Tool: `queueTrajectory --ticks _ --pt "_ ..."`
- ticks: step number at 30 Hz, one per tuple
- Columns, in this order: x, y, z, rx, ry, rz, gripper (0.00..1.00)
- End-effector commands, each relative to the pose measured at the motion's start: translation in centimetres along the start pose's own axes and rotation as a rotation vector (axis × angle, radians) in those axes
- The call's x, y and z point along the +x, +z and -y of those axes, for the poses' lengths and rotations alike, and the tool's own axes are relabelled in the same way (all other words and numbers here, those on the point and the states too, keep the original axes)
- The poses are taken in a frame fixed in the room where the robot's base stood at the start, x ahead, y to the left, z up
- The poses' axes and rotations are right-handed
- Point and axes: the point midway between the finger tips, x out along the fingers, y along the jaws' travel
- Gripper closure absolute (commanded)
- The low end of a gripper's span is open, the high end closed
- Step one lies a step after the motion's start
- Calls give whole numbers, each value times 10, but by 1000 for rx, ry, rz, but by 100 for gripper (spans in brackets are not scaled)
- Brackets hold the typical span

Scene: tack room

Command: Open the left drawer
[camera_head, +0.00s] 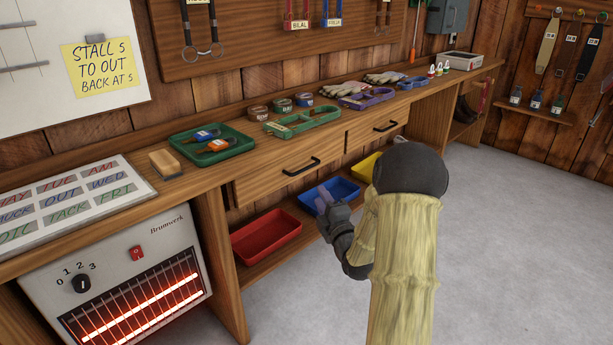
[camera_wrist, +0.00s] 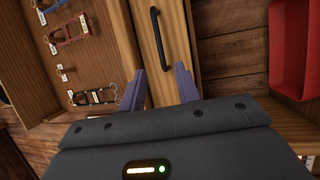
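The left drawer (camera_head: 262,182) is a wooden front under the workbench top, with a dark bar handle (camera_head: 301,167). It looks shut. My gripper (camera_head: 323,199) is in front of the bench, below and right of this handle, and apart from it. In the wrist view my gripper (camera_wrist: 161,87) has its two purple-grey fingers spread, with nothing between them. A wooden drawer front (camera_wrist: 176,20) with a dark handle (camera_wrist: 160,38) lies beyond the fingertips; it appears to be the left drawer. The fingers do not grip the handle.
The right drawer (camera_head: 365,137) looks shut. A red tray (camera_head: 266,238), a blue tray (camera_head: 341,188) and a yellow tray (camera_head: 366,167) are on the lower shelf. A glowing heater (camera_head: 135,255) stands at left. A green tray (camera_head: 212,146) sits on the bench. Floor at right is clear.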

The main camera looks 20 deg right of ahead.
Motion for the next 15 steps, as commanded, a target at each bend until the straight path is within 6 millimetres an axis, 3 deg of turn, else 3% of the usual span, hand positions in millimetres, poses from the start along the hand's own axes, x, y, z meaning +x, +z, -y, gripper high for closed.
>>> queueTrajectory --ticks 15 --pt "88 0 1 0 3 0 68"
